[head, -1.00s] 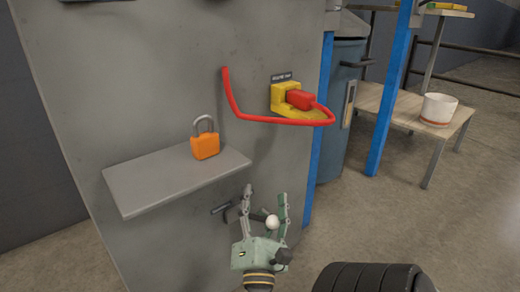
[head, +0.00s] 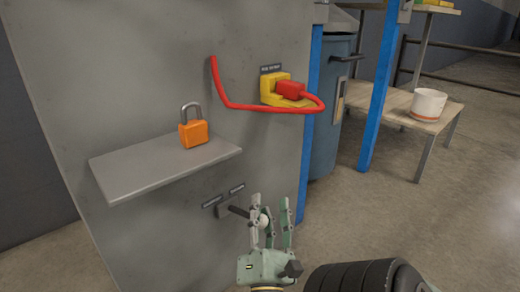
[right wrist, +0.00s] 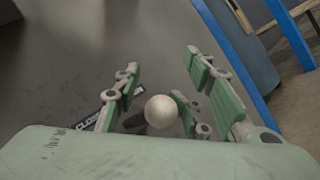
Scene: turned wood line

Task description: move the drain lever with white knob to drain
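The drain lever (head: 238,211) is a dark bar sticking out from the grey panel, low below the shelf. Its white knob (head: 264,219) is at the free end and also shows in the right wrist view (right wrist: 161,111). My right gripper (head: 272,201) is around the knob, with its fingers apart on either side. The knob looks closer to the left finger in the head view; I cannot tell whether they touch. In the right wrist view the gripper (right wrist: 165,92) shows gaps beside the knob and hides part of the lever. My left gripper is out of view.
Small labels (head: 212,201) sit by the lever. A blue post (head: 309,130) stands right of the panel.

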